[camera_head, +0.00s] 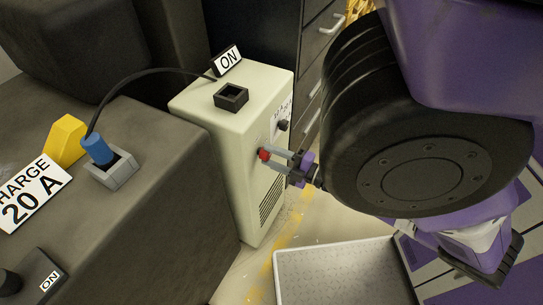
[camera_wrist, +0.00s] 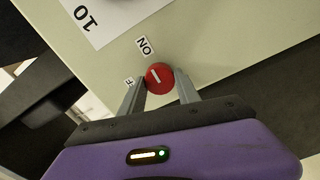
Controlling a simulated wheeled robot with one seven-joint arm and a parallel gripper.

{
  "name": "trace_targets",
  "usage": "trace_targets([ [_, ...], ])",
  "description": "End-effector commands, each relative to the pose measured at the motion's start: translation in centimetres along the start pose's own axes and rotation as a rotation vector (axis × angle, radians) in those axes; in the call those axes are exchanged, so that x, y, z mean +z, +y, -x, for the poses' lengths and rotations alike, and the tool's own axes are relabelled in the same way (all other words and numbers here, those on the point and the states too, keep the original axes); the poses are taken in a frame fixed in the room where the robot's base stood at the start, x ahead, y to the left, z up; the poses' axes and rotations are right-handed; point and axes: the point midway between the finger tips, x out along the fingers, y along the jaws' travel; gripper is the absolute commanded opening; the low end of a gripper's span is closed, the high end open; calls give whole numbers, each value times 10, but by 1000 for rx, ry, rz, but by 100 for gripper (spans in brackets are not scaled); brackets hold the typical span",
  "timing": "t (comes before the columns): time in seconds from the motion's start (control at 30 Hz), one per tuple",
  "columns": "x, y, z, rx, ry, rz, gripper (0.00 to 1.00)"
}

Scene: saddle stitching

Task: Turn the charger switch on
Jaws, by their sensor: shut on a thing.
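The charger (camera_head: 228,135) is a cream upright box standing beside the dark bench in the head view. Its red round switch knob (camera_head: 264,154) is on the front face. In the wrist view the red knob (camera_wrist: 160,78) carries a white line, with an "ON" label (camera_wrist: 144,46) above it and a partly hidden label ending in "F" (camera_wrist: 129,82) to its left. The white line is tilted and points up and left, roughly towards the "ON" label. My gripper (camera_head: 280,158) is shut on the knob, with one grey finger (camera_wrist: 133,97) on each side.
A black cable runs from there to a blue plug (camera_head: 98,149) on the dark bench (camera_head: 150,225). A light tray (camera_head: 345,280) is at the lower right. Dark drawers (camera_head: 318,60) stand behind.

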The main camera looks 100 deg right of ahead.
Motion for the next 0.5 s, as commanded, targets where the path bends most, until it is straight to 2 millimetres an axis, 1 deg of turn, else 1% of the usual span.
trace_targets([
  [0.1,2,0,1,-1,-5,-1,0],
  [0.13,2,0,1,-1,-5,-1,44],
  [0.2,2,0,1,-1,-5,-1,58],
  [0.23,2,0,1,-1,-4,-1,60],
  [0.5,1,0,1,-1,-2,0,60],
])
